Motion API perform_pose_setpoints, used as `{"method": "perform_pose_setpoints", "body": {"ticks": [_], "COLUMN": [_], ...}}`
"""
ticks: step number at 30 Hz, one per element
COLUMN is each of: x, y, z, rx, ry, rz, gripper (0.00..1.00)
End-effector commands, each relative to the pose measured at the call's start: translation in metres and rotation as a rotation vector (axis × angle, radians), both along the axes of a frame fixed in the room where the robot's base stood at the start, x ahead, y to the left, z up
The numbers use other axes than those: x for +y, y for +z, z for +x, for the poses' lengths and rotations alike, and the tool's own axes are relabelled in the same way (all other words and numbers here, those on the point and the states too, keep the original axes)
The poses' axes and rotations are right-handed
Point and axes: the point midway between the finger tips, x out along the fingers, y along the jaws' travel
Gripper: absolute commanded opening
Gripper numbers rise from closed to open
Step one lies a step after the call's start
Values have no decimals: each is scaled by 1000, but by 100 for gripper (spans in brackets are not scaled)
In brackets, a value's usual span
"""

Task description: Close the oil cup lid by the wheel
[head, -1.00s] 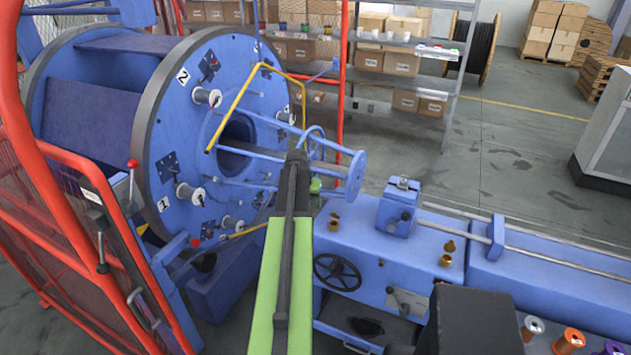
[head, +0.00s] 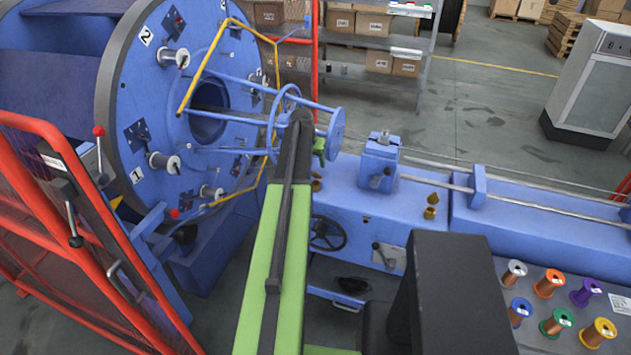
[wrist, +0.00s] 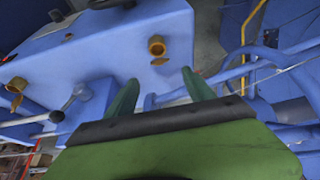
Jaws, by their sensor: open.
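The brass oil cup by the wheel (wrist: 157,46) stands on the blue machine top in the wrist view, its small lid (wrist: 158,62) beside its rim, apparently open. In the head view this cup (head: 316,182) is partly hidden behind my arm. The black handwheel (head: 327,234) is on the machine front below it. A second brass oil cup (head: 432,207) stands farther right; it also shows at the left of the wrist view (wrist: 15,87). My gripper (wrist: 162,88) is open, its green fingers apart with nothing between them, near the first cup but not touching it.
The blue spoked flyer (head: 335,135) is close beside my gripper. A blue clamp block (head: 380,160) with a lever stands between the two cups. A red mesh guard (head: 60,190) is at left; coloured wire spools (head: 550,285) are at lower right.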

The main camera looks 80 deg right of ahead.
Motion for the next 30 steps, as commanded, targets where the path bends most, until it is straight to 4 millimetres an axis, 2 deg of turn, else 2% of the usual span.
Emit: {"method": "perform_pose_setpoints", "body": {"ticks": [1,9,13,20,23,30], "x": [-6,-26,-31,-31,-31,-31], "y": [-22,-70,-77,-75,-75,-75], "z": [-1,-5,-7,-7,-7,-8], "rx": [0,0,0,0,1,1], "ry": [0,-1,-1,-1,-1,-1], "rz": [0,0,0,0,0,0], "gripper": [62,62,62,62,51,20]}}
